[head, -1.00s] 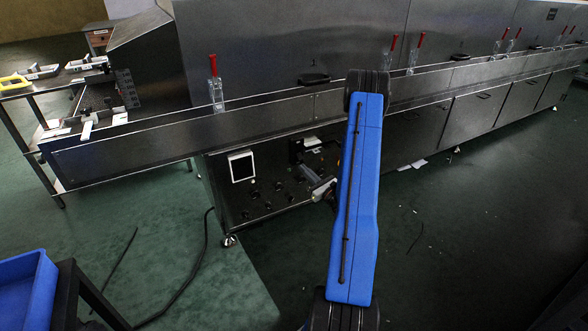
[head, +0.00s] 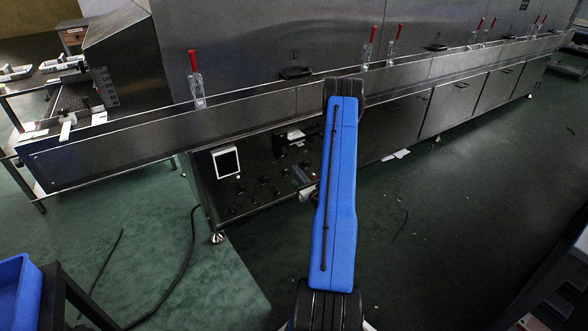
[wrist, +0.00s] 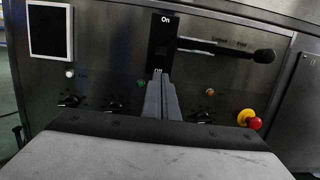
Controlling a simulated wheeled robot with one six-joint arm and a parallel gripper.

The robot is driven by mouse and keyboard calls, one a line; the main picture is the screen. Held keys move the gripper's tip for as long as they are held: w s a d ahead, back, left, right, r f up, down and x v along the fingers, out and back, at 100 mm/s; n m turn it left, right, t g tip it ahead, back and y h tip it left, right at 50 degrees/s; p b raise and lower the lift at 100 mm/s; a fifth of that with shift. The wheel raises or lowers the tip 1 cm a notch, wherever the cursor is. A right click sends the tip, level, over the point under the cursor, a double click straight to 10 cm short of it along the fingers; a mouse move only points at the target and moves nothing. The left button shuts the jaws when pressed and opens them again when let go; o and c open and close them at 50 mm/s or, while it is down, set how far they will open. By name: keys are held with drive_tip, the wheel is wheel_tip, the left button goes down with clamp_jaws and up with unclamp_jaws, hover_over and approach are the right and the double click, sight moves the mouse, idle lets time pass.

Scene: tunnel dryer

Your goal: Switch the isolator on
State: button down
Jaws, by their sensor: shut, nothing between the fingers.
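The isolator (wrist: 162,32) is a black upright plate on the steel panel, in the upper middle of the wrist view. "On" is printed at its top and a small mark shows near its lower end. My gripper (wrist: 161,78) is shut and empty, its fingertips overlapping the plate's lower end. I cannot tell whether they touch it, and they hide part of it. A black lever with a rounded end (wrist: 264,56) extends right of the plate. In the head view my blue arm partly covers the panel, and the isolator (head: 280,146) is small and dark.
A red and yellow stop button (wrist: 249,119), black knobs (wrist: 69,100) and a white-framed screen (wrist: 49,29) sit around it. Red-handled clamps (head: 194,75) line the dryer's long ledge. A cable (head: 188,262) lies on the green floor. A blue bin (head: 18,290) stands at lower left.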

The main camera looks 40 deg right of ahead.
sight(284, 150)
drive_tip(key=x, duration=0.8)
drive_tip(key=shift+w, duration=0.3)
drive_tip(key=shift+d+r, duration=0.1)
drive_tip(key=shift+d, duration=0.05)
